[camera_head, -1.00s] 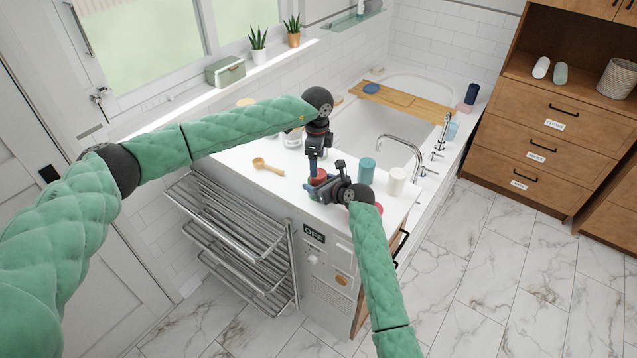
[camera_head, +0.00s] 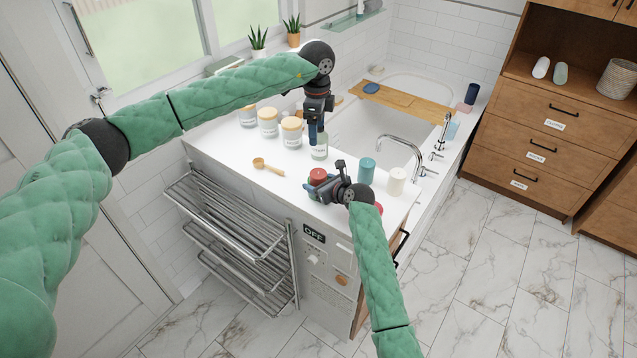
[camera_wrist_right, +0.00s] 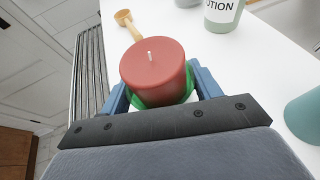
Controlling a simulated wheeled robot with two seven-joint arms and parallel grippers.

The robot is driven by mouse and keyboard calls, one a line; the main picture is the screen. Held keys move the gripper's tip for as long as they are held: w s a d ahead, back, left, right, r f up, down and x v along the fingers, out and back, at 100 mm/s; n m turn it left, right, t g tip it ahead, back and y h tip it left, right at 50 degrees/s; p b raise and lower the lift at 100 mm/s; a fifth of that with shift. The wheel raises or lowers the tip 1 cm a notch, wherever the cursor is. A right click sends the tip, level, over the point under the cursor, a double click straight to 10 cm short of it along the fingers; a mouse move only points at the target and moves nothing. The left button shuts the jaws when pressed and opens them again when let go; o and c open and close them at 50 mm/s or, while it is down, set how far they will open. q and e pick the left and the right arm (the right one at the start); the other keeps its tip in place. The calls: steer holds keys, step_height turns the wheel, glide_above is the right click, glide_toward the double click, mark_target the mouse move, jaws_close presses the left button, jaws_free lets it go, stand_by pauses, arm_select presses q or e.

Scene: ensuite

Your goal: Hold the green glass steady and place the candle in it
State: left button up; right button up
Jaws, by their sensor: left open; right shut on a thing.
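The red candle (camera_head: 317,175) stands upright in the green glass, held at the front part of the white counter. In the right wrist view the candle (camera_wrist_right: 154,72) shows its white wick, and the rim of the green glass (camera_wrist_right: 148,101) shows around its lower part. My right gripper (camera_head: 320,186) is shut on the green glass, with a blue finger on each side. The glass is mostly hidden in the head view. My left gripper (camera_head: 316,138) is open and empty, above and behind the candle, close to the lotion bottle (camera_head: 320,153).
A wooden scoop (camera_head: 267,166) lies left of the candle. Several lidded jars (camera_head: 268,123) stand behind it. A teal cup (camera_head: 367,170) and a white candle-like cylinder (camera_head: 396,181) stand to the right, near the tap (camera_head: 404,142). A towel rack (camera_head: 235,220) is in front.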

steer(key=o, duration=1.1)
steer(key=v, duration=1.2)
steer(key=shift+f, duration=0.1)
steer(key=shift+d, duration=0.1)
